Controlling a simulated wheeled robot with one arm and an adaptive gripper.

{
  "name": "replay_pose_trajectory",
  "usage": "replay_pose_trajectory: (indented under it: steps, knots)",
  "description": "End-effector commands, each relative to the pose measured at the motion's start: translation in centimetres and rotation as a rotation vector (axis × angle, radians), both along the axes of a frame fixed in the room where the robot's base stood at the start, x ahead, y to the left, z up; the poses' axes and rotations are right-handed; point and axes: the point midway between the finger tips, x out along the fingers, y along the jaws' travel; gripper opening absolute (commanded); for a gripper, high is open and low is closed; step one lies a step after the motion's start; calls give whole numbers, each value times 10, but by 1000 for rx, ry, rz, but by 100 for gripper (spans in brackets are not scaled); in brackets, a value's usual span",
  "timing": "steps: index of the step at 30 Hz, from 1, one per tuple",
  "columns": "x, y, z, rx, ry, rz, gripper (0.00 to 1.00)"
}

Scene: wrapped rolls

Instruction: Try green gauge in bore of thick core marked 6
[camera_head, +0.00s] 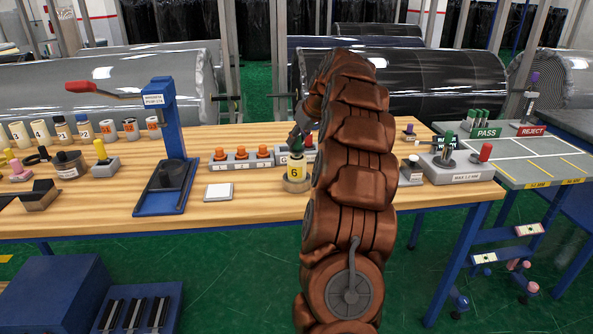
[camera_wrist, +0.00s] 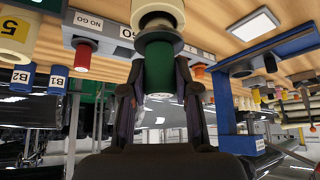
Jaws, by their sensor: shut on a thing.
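The cream thick core marked 6 (camera_head: 294,172) stands upright in a round wooden-coloured base on the bench. My gripper (camera_head: 299,138) is directly above it, partly hidden by my arm. In the wrist view my gripper (camera_wrist: 160,78) is shut on the green gauge (camera_wrist: 159,66), one finger on each side. The gauge's dark flange lies right at the end of the cream core (camera_wrist: 157,12). How far the gauge reaches into the bore is hidden.
A grey block with orange knobs (camera_head: 240,158) stands left of the core, and a blue press (camera_head: 172,140) further left. At right are a grey gauge block (camera_head: 457,168) with a red gauge (camera_head: 486,152), and the PASS/REJECT table (camera_head: 520,160). A white square (camera_head: 219,191) lies near.

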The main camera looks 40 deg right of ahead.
Motion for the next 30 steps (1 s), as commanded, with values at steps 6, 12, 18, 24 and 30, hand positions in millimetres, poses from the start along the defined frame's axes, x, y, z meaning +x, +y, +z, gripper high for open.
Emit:
replay_pose_trajectory:
  steps: [6,12,18,24,30]
  knots:
    - [0,0,8,-1,-2,0,0]
    - [0,-1,16,-3,-3,-1,0]
    - [0,-1,23,-4,-5,-1,0]
    - [0,-1,29,-4,-5,-2,0]
    - [0,-1,35,-1,-3,-2,0]
